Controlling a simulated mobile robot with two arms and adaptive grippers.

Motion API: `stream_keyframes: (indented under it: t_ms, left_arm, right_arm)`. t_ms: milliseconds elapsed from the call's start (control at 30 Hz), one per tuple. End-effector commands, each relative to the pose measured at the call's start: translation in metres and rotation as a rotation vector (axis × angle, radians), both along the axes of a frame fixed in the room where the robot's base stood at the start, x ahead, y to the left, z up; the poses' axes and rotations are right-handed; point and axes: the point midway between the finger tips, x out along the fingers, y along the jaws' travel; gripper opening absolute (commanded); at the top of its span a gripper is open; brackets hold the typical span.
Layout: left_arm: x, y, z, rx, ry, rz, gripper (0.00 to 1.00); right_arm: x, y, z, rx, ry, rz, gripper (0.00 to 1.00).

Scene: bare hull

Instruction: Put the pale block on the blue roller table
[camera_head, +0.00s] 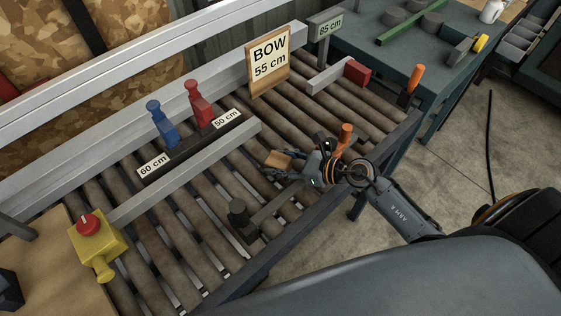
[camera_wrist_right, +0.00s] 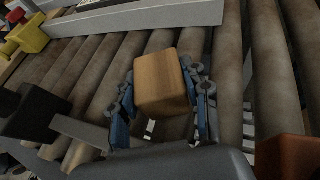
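The pale block (camera_head: 278,159) is a tan wooden block over the middle of the roller table. It shows large in the right wrist view (camera_wrist_right: 161,82). My right gripper (camera_head: 277,166) has its fingers on both sides of the block, and they appear to touch it. In the right wrist view my right gripper (camera_wrist_right: 161,95) frames the block from left and right. I cannot tell whether the block's underside touches the rollers. The roller table (camera_head: 262,262) has brown rollers and a dark blue-grey frame. My left gripper is not in view.
A grey bar with a dark knob (camera_head: 238,212) lies left of the gripper. An orange handle (camera_head: 346,136) stands beside the wrist. Blue (camera_head: 161,122) and red (camera_head: 199,103) levers, a BOW sign (camera_head: 268,62) and a yellow button box (camera_head: 97,245) stand around the rollers.

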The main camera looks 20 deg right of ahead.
Motion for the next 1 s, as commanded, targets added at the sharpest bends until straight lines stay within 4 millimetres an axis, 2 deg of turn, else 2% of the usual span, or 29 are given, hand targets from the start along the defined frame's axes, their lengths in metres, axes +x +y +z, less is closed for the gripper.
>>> stream_keyframes:
  t_ms: [33,100,467,667,1000]
  left_arm:
    - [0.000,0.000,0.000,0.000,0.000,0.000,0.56]
    - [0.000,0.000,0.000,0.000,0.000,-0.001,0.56]
    - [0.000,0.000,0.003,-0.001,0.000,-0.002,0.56]
    - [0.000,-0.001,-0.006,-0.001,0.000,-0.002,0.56]
    - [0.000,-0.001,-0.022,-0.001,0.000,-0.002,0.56]
  right_arm:
    - [0.000,0.000,-0.001,0.000,0.001,0.001,0.56]
    - [0.000,0.000,-0.001,0.000,0.001,0.001,0.69]
    - [0.000,0.000,0.004,-0.001,0.001,0.000,0.69]
    - [-0.021,-0.018,0.009,-0.005,0.003,0.002,0.69]
    - [-0.068,-0.062,0.036,-0.002,0.005,0.001,0.69]
